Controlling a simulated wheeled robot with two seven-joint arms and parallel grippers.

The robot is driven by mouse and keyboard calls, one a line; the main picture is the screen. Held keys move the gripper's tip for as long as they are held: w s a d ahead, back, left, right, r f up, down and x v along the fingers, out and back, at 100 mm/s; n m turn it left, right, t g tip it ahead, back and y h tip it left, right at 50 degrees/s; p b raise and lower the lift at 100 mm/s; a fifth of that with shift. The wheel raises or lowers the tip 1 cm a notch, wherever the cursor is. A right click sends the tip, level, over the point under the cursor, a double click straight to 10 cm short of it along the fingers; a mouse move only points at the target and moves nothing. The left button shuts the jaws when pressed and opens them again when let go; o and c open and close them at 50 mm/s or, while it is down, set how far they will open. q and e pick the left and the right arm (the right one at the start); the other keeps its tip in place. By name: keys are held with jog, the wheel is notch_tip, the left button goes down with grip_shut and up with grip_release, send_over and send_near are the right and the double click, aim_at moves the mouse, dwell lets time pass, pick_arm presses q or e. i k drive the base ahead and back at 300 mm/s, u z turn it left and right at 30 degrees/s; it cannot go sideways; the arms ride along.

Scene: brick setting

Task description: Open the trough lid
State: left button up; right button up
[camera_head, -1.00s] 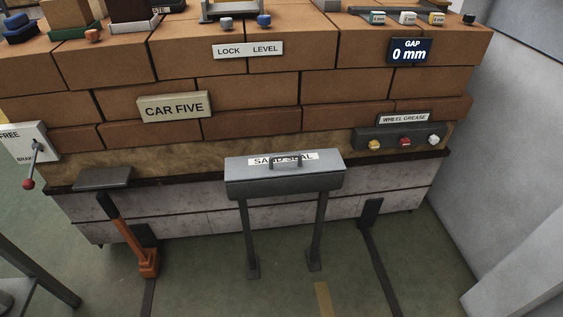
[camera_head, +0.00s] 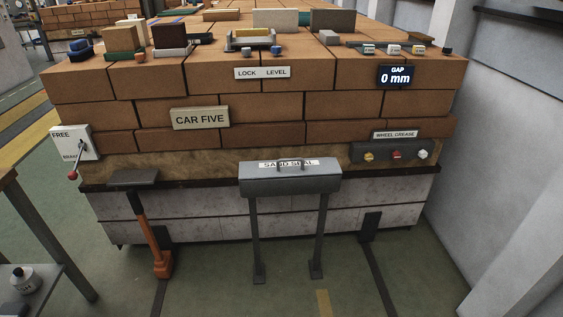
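The sand seal trough (camera_head: 290,187) is a grey box on two dark legs in front of the brick-laden car. Its lid (camera_head: 262,170) is down and bears a white label reading SAND SEAL, partly covered by a dark handle (camera_head: 291,164) on top. The trough's inside is hidden. Neither of my grippers is in the head view.
The brick stack (camera_head: 250,107) stands behind the trough. A brake lever box (camera_head: 74,143) is at left, a wheel grease panel (camera_head: 396,152) at right. An orange-handled tool (camera_head: 155,245) stands left of the trough. A grey wall (camera_head: 500,170) bounds the right; floor in front is clear.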

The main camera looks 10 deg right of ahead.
aim_at(297, 167)
jog(key=u, duration=0.25)
jog(key=i, duration=1.4)
jog(key=z, duration=0.35)
